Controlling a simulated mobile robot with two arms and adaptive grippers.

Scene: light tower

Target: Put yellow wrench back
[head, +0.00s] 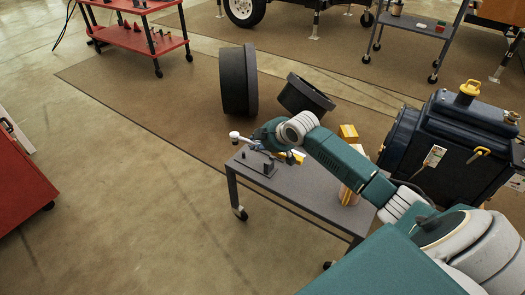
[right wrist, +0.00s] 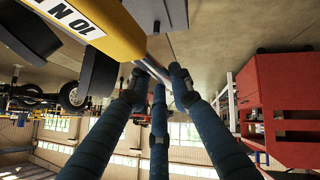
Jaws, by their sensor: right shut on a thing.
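The yellow wrench (right wrist: 95,25) has a yellow body with a dark-lettered label and a silver shaft. In the right wrist view my right gripper (right wrist: 158,75) is shut around its shaft. In the head view my right gripper (head: 260,146) is over the far left end of the small grey cart (head: 300,190). The wrench's yellow part (head: 293,157) shows just right of the fingers, and a whitish end sticks out to the left. A dark stand (head: 257,165) is on the cart right below the gripper. I cannot tell whether the wrench touches it. My left gripper is not in view.
A yellow-topped item (head: 348,132) and a wooden-looking piece (head: 349,190) are near the cart's right side, partly behind my arm. A dark blue machine (head: 455,130) stands to the right.

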